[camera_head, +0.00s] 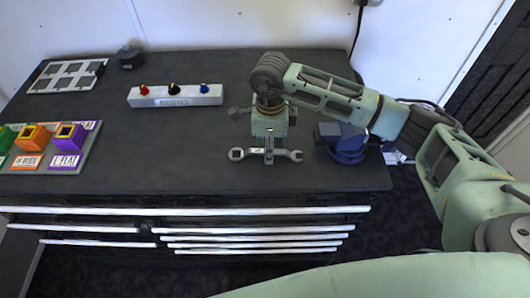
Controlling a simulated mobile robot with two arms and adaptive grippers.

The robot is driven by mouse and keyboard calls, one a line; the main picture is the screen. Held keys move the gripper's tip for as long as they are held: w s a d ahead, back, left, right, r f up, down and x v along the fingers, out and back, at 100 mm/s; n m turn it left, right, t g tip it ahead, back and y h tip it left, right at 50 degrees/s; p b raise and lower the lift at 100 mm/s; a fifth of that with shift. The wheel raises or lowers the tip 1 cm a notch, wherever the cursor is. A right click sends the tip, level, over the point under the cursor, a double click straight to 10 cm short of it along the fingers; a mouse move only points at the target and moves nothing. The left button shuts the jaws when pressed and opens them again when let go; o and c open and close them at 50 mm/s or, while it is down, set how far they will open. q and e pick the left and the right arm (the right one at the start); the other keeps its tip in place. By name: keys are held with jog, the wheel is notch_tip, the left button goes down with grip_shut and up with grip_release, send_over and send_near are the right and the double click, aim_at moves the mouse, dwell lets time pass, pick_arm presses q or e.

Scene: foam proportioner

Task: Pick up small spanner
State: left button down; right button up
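A grey metal spanner (287,154) is at the front right of the dark tabletop, with a jaw at its right end and a squarish ring at its left end. It is the only spanner I can make out. My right gripper (269,151) points down over its middle, with a finger in front of the handle. The other finger is hidden, so I cannot tell whether the grip is closed or whether the spanner touches the top. My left gripper is not in view.
A blue vise-like object (347,143) stands close to the right of the spanner. A white block with coloured knobs (175,96) lies behind to the left. A tray with coloured blocks (83,157) and a grey frame (68,76) are at the left. The middle tabletop is clear.

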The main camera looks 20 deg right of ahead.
jog(key=shift+f+b, duration=0.2)
jog(key=shift+b, duration=0.2)
jog(key=shift+c, duration=0.5)
grip_shut()
